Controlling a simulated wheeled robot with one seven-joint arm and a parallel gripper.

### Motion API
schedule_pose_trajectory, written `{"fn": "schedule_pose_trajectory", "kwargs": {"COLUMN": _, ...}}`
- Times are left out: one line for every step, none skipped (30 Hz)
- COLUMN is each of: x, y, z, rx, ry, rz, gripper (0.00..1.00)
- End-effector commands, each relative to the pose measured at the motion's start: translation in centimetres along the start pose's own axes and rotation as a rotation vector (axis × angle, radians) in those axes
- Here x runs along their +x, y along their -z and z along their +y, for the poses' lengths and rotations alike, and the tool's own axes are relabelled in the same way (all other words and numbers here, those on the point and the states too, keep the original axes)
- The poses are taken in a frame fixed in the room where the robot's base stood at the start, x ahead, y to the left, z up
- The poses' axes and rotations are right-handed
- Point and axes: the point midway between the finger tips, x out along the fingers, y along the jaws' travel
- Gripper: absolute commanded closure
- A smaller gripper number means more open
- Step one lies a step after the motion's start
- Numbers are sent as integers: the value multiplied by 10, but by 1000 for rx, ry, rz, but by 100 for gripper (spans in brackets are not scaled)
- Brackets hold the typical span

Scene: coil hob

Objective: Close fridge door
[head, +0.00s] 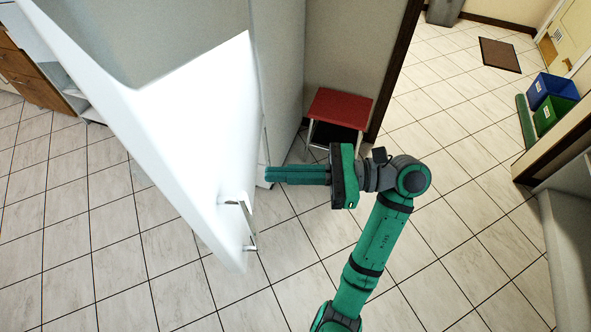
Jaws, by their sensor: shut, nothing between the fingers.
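The white fridge door (185,130) stands open in the head view, swung out over the floor at the left. Its metal handle (240,222) is near the door's lower right end. The white fridge body (283,75) is behind it, partly hidden by the door. My green gripper (269,175) is shut and empty, its fingers pointing left. The fingertips are just right of the door in the picture, above and to the right of the handle. I cannot tell whether they touch the door.
A red-topped stool (340,106) stands beside the fridge body, behind my gripper. Wooden drawers (30,75) are at the far left. Blue (550,90) and green (553,115) bins stand at the right. The tiled floor (130,265) around the door is clear.

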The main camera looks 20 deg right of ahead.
Motion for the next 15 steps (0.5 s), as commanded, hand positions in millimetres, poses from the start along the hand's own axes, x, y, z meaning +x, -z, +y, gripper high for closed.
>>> {"fn": "schedule_pose_trajectory", "kwargs": {"x": 10, "y": 0, "z": 1, "rx": 0, "ry": -4, "rz": 0, "gripper": 100}}
{"fn": "schedule_pose_trajectory", "kwargs": {"x": 16, "y": 0, "z": 1, "rx": 0, "ry": -3, "rz": 1, "gripper": 100}}
{"fn": "schedule_pose_trajectory", "kwargs": {"x": 24, "y": 0, "z": 1, "rx": 0, "ry": -3, "rz": 0, "gripper": 100}}
{"fn": "schedule_pose_trajectory", "kwargs": {"x": 29, "y": 0, "z": 1, "rx": 0, "ry": -5, "rz": 0, "gripper": 100}}
{"fn": "schedule_pose_trajectory", "kwargs": {"x": 35, "y": 0, "z": 1, "rx": 0, "ry": -4, "rz": 0, "gripper": 100}}
{"fn": "schedule_pose_trajectory", "kwargs": {"x": 42, "y": 0, "z": 1, "rx": 0, "ry": -3, "rz": 0, "gripper": 100}}
{"fn": "schedule_pose_trajectory", "kwargs": {"x": 47, "y": 0, "z": 1, "rx": 0, "ry": -4, "rz": 0, "gripper": 100}}
{"fn": "schedule_pose_trajectory", "kwargs": {"x": 52, "y": 0, "z": 1, "rx": 0, "ry": -4, "rz": -1, "gripper": 100}}
{"fn": "schedule_pose_trajectory", "kwargs": {"x": 59, "y": 0, "z": 1, "rx": 1, "ry": -4, "rz": -1, "gripper": 100}}
{"fn": "schedule_pose_trajectory", "kwargs": {"x": 63, "y": 0, "z": 1, "rx": 0, "ry": -4, "rz": 0, "gripper": 100}}
{"fn": "schedule_pose_trajectory", "kwargs": {"x": 66, "y": 0, "z": 1, "rx": 0, "ry": -3, "rz": 0, "gripper": 100}}
{"fn": "schedule_pose_trajectory", "kwargs": {"x": 71, "y": 0, "z": 1, "rx": -1, "ry": -1, "rz": -1, "gripper": 100}}
{"fn": "schedule_pose_trajectory", "kwargs": {"x": 74, "y": 0, "z": 0, "rx": 0, "ry": 0, "rz": -1, "gripper": 100}}
{"fn": "schedule_pose_trajectory", "kwargs": {"x": 76, "y": 0, "z": 0, "rx": 0, "ry": 1, "rz": 0, "gripper": 100}}
{"fn": "schedule_pose_trajectory", "kwargs": {"x": 79, "y": 0, "z": 0, "rx": 0, "ry": 1, "rz": 0, "gripper": 100}}
